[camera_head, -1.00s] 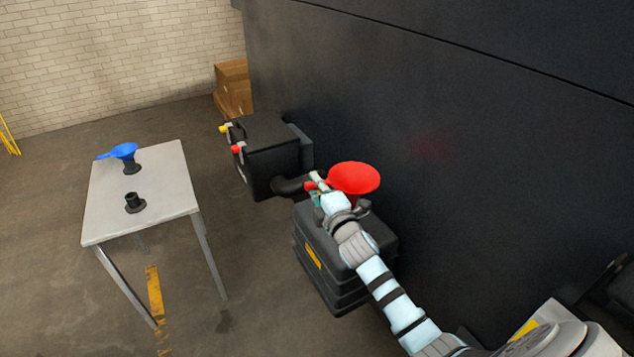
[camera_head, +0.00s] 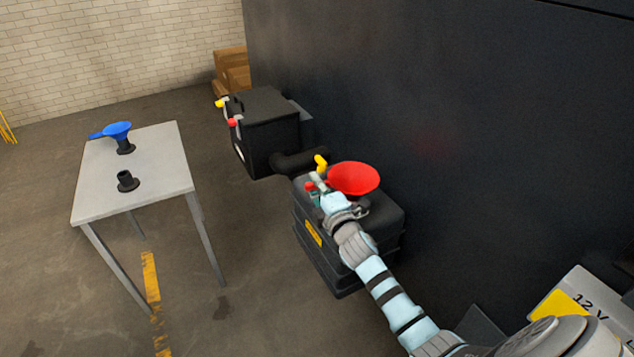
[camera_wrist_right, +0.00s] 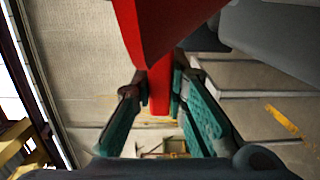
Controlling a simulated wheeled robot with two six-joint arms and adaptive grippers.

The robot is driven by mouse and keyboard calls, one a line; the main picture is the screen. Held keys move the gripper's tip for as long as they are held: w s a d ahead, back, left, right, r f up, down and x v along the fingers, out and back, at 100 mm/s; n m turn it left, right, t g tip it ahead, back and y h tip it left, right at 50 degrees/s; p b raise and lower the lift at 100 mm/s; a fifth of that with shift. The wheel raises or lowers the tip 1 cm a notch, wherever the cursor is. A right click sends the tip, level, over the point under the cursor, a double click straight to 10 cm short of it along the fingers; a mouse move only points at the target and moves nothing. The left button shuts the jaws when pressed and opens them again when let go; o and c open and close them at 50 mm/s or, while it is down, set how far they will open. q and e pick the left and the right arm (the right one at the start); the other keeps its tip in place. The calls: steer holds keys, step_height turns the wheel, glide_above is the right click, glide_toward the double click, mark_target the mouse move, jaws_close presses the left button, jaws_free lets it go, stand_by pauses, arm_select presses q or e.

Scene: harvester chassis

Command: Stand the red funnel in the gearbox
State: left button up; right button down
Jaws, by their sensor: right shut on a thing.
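The red funnel (camera_head: 354,178) is held with its wide mouth up above the rear part of a black ribbed box (camera_head: 380,232) with a yellow label. My right gripper (camera_head: 322,192) is shut on the funnel, beside its cone. In the right wrist view the funnel's red body (camera_wrist_right: 165,35) fills the top, and a narrow red part lies between the teal fingers (camera_wrist_right: 160,98). The spout's lower end is hidden in the head view. A second black box (camera_head: 268,122) stands farther back. Which box is the gearbox I cannot tell. My left gripper is not in view.
Yellow (camera_head: 321,162) and red (camera_head: 309,186) caps or handles sit close to my right gripper. A dark pipe (camera_head: 300,161) runs between the boxes. A tall dark wall (camera_head: 450,120) borders the right. A grey table (camera_head: 95,206) bears a blue funnel (camera_head: 117,131) and a black holder (camera_head: 127,182).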

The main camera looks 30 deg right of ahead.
steer(key=c, duration=1.5)
jaws_free()
steer(key=s, duration=0.4)
steer(key=s+a, duration=0.1)
steer(key=s, duration=0.7)
steer(key=shift+a, duration=0.4)
